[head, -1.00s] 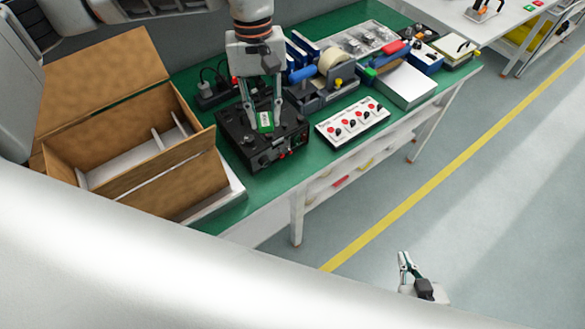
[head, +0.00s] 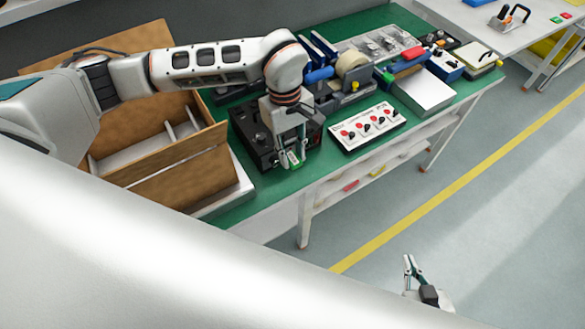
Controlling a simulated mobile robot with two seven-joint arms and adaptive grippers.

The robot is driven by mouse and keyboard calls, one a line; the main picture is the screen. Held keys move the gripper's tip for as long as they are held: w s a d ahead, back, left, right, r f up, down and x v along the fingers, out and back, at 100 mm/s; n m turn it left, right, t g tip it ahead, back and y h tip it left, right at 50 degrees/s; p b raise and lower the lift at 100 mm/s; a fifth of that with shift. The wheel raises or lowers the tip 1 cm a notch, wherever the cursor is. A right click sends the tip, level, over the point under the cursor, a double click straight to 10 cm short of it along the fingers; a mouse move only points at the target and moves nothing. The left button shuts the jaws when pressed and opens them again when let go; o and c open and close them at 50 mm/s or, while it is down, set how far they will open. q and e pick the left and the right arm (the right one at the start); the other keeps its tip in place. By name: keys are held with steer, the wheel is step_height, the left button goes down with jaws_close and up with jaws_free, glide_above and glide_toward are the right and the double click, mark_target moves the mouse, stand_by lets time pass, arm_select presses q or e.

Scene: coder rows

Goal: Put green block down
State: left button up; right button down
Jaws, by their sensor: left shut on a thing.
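The green block (head: 294,158) is between the fingertips of my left gripper (head: 291,157), which is shut on it. The gripper points down over the front edge of the black device (head: 256,143) on the green-topped table. I cannot tell whether the block touches the device or the table top. My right gripper (head: 412,268) is at the bottom right, over the grey floor and away from the table. Its fingers stand apart and nothing shows between them.
A cardboard box (head: 176,163) with raised flaps stands left of the device. A white panel with red and black knobs (head: 366,127) lies to the right. A tape dispenser (head: 350,75) and tools crowd the back. A green table strip (head: 262,199) in front is bare.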

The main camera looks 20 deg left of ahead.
mark_target(292, 156)
arm_select(q)
step_height(292, 156, down, 4)
steer(key=shift+f, duration=1.95)
steer(key=shift+f, duration=0.1)
steer(key=o, duration=1)
steer(key=shift+c, duration=0.2)
steer(key=shift+o, duration=0.3)
